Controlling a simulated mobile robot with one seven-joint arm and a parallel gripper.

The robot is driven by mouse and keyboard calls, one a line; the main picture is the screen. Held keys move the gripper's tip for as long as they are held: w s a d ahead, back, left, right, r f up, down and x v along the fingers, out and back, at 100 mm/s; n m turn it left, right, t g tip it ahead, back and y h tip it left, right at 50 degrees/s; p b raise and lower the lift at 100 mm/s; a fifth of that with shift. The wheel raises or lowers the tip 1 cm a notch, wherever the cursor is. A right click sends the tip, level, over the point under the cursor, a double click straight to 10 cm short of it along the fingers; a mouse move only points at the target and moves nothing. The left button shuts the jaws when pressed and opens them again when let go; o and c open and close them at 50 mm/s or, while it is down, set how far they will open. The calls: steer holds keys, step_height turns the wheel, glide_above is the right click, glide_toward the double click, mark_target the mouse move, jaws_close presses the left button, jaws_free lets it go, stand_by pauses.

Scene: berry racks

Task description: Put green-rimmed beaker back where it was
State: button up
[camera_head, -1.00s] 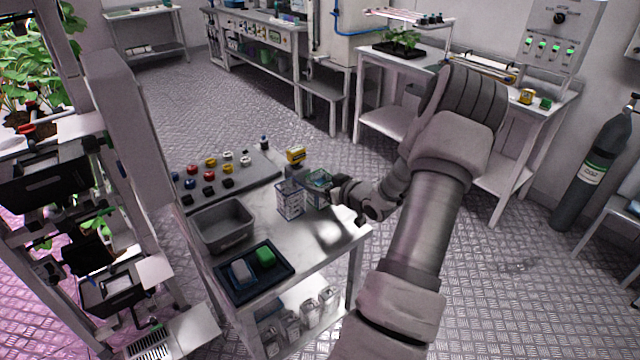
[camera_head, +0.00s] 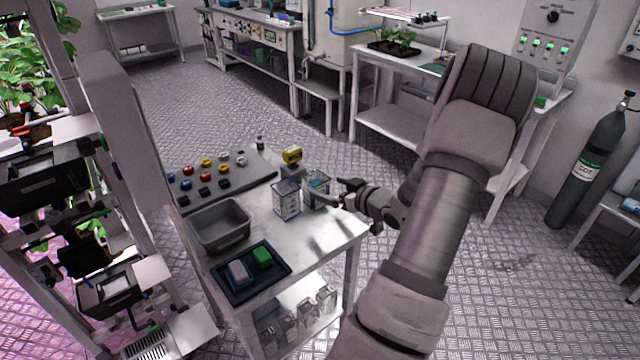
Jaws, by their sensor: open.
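The green-rimmed beaker (camera_head: 317,184) stands upright on the metal table (camera_head: 318,252), towards its right back edge. A second clear beaker (camera_head: 287,199) with a bluish look stands close to its left; I cannot tell if the two touch. My gripper (camera_head: 344,190) is just right of the green-rimmed beaker, open, with its fingers pointing left. A small gap seems to show between the fingertips and the beaker. My arm comes in from the lower right.
A yellow block (camera_head: 291,155) sits behind the beakers. A grey board (camera_head: 226,176) with several coloured knobs, an empty grey bin (camera_head: 221,227) and a dark tray (camera_head: 251,273) with a green and a grey-blue block fill the left. The table's front right is clear.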

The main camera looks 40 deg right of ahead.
steer(key=v, duration=0.5)
stand_by(0.5)
